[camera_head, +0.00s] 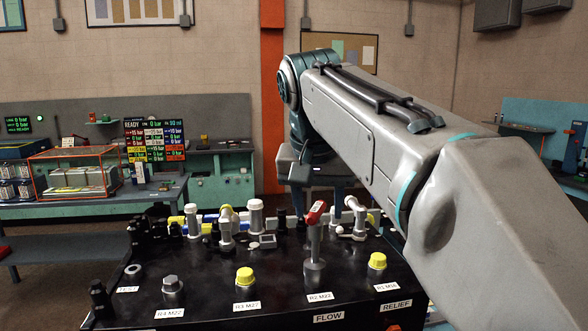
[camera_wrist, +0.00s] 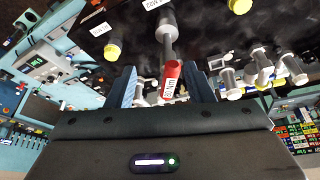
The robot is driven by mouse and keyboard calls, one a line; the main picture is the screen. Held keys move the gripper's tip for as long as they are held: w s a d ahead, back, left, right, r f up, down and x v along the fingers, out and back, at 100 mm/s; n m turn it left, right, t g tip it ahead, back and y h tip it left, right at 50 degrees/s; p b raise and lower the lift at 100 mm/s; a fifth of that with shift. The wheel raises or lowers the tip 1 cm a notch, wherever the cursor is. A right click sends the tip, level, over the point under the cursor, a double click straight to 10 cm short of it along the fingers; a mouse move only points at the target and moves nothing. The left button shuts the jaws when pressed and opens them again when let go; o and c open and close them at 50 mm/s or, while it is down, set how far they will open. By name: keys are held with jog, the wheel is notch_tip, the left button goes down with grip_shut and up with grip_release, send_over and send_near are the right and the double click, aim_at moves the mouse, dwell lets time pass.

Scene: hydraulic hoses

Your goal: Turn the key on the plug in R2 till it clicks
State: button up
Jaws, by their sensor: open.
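The R2 plug (camera_head: 314,268) stands upright behind the R2 M22 label (camera_head: 320,297) on the black panel. A red-handled key (camera_head: 316,213) sits on top of its grey stem. In the wrist view the red key (camera_wrist: 172,80) shows between the two blue fingers of my gripper (camera_wrist: 164,78), with a gap on each side. My gripper is open, and its dark body (camera_head: 306,168) hangs above and behind the key in the head view. How deep the key lies between the fingers is hard to tell.
Yellow-capped R3 (camera_head: 245,280) and R1 (camera_head: 377,264) flank R2, and a grey plug (camera_head: 172,287) stands at R4. Grey hose fittings (camera_head: 256,216) crowd the panel's back. A bench with a display (camera_head: 155,141) stands behind left.

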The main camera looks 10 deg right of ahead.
aim_at(319, 223)
notch_tip(319, 223, up, 6)
jog(key=w+m, duration=0.2)
jog(key=b+x, duration=0.1)
jog(key=x, duration=1.3)
jog(key=shift+w+a+b, duration=0.15)
jog(key=shift+a+b, duration=0.05)
jog(key=shift+b, duration=0.1)
jog(key=shift+r, duration=0.1)
grip_shut()
jog(key=m, duration=0.2)
jog(key=m+g+h+p, duration=0.1)
jog(key=m, duration=0.1)
jog(key=shift+d+h+p, duration=0.1)
jog(key=shift+h+p, duration=0.2)
jog(key=shift+m+g, duration=0.3)
jog(key=shift+m, duration=0.7)
